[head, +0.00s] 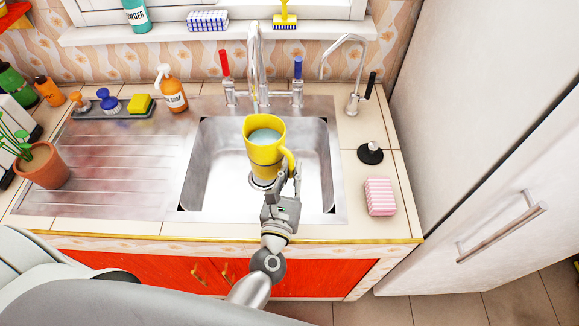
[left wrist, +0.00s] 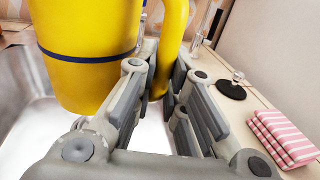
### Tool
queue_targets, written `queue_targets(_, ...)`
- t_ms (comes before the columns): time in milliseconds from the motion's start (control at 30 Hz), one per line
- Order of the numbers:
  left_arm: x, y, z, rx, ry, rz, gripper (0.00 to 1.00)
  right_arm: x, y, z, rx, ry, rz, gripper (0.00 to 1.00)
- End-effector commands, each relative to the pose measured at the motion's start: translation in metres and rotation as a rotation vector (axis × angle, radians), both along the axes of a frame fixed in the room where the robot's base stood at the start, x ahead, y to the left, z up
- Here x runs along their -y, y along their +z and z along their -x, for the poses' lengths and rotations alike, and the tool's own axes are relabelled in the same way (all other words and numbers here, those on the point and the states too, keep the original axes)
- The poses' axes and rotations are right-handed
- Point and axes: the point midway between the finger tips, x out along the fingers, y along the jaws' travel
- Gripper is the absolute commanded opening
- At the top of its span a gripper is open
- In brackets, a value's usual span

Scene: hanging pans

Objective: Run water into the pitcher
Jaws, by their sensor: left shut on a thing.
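The yellow pitcher (head: 263,153) is held upright over the sink basin (head: 215,165), just in front of the tap (head: 257,65). A pale blue surface, which looks like water, shows inside its rim. My left gripper (head: 284,178) is shut on the pitcher's handle at its right side. In the left wrist view the pitcher (left wrist: 85,65) fills the upper left, and its handle (left wrist: 170,40) runs down between my fingers (left wrist: 155,95). The tap has a red lever (head: 225,64) on the left and a blue lever (head: 298,68) on the right. My right gripper is out of view.
A pink striped cloth (head: 379,195) and a black sink plug (head: 370,153) lie right of the basin. A second thin tap (head: 350,75) stands behind them. A potted plant (head: 42,168), spray bottle (head: 172,90) and sponge tray (head: 112,110) are left. The drainboard (head: 120,165) is clear.

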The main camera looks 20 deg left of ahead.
Motion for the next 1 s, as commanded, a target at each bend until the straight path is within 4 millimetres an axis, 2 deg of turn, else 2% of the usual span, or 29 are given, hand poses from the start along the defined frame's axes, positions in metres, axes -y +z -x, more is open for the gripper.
queue_targets(33,0.001,0.005,0.002,0.005,0.002,-0.002,0.00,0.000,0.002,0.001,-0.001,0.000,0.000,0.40)
queue_targets(1000,0.029,0.036,0.046,0.004,0.001,-0.002,0.00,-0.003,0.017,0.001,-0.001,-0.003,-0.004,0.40)
